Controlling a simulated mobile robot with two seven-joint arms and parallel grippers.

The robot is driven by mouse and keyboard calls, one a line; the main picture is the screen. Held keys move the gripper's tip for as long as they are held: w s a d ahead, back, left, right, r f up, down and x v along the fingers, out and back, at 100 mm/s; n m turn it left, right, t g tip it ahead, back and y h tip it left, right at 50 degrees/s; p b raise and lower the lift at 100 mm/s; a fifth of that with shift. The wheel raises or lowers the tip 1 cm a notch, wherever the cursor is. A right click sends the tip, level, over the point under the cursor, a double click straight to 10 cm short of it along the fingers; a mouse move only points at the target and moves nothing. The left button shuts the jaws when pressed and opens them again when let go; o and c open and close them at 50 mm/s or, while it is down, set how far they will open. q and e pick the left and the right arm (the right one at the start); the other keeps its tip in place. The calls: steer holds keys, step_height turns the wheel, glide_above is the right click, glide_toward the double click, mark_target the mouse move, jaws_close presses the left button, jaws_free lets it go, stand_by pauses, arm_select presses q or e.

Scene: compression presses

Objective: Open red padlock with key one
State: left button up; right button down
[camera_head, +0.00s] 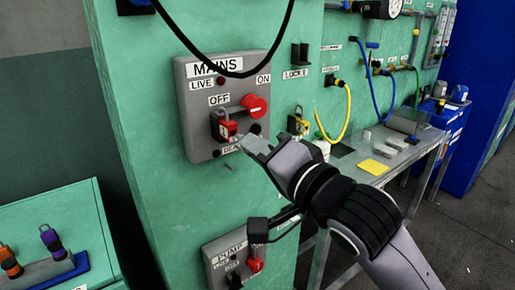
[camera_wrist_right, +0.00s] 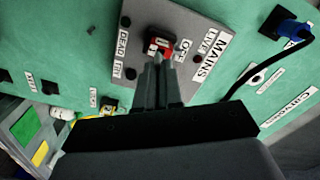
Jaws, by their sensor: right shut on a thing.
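The red padlock (camera_head: 228,130) hangs at the OFF side of the grey MAINS panel (camera_head: 197,140), left of the red rotary handle (camera_head: 256,106). It also shows in the right wrist view (camera_wrist_right: 160,44), straight ahead of my fingertips. My right gripper (camera_head: 254,147) is at the lower right of the padlock, its fingers pointing at it. In the right wrist view the fingers (camera_wrist_right: 157,75) are together and end right at the padlock's body. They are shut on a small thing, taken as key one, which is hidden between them. My left gripper is not in view.
A PUMP panel (camera_head: 225,262) with a red handle is below. A yellow padlock (camera_head: 298,122) hangs to the right. Orange (camera_head: 11,262) and purple (camera_head: 51,240) padlocks stand at lower left. A black cable (camera_head: 222,71) loops over the MAINS panel. A bench (camera_head: 373,180) stands right.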

steer(key=shift+x, duration=1.3)
steer(key=c, duration=1.2)
jaws_free()
steer(key=b+v, duration=0.1)
steer(key=v, duration=0.6)
steer(key=d+f+n+g+h, duration=0.1)
steer(key=d+f+h, duration=0.3)
steer(key=f, duration=0.9)
steer(key=d+f+n+h, duration=0.1)
steer(key=d+f, duration=0.4)
steer(key=f, duration=0.9)
steer(key=s+d+f+n+g+h, duration=0.1)
steer(key=s+d+f, duration=0.3)
steer(key=s+f, duration=0.4)
steer(key=s+d+f+n+g+h, duration=0.2)
steer(key=s+d+f+n, duration=0.2)
steer(key=s+f, duration=0.4)
step_height(320, 180, down, 2)
steer(key=shift+d+f, duration=0.1)
steer(key=shift+d, duration=0.25)
